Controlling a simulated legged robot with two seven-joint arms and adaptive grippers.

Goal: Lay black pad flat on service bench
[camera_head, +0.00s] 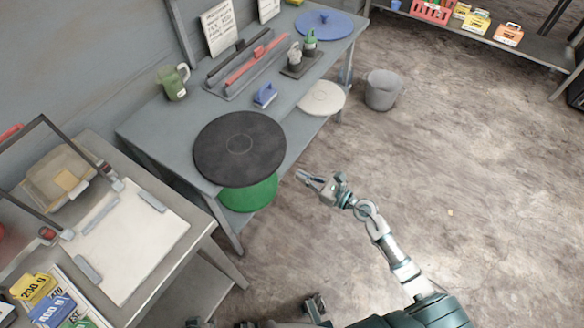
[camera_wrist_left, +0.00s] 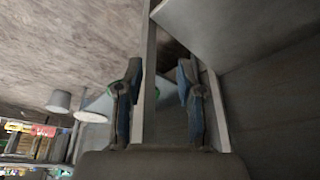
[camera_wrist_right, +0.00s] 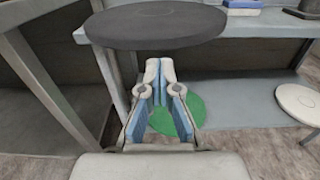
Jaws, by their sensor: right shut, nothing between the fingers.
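The black pad (camera_head: 240,148) is a round disc lying level on the service bench (camera_head: 155,130), at its near end. Part of it extends past the bench's front edge. In the right wrist view the pad (camera_wrist_right: 155,25) is seen nearly edge-on, above my fingers. My right gripper (camera_head: 302,176) is out over the floor to the right of the pad, apart from it. Its fingers (camera_wrist_right: 160,68) are shut and empty. My left gripper (camera_wrist_left: 157,75) is open and empty, low down, facing the bench legs and underside. No pad is between its fingers.
A green disc (camera_head: 250,194) lies lower, below the black pad. A side table (camera_head: 165,240) stands at left. A grey bucket (camera_head: 383,90) is on open floor.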

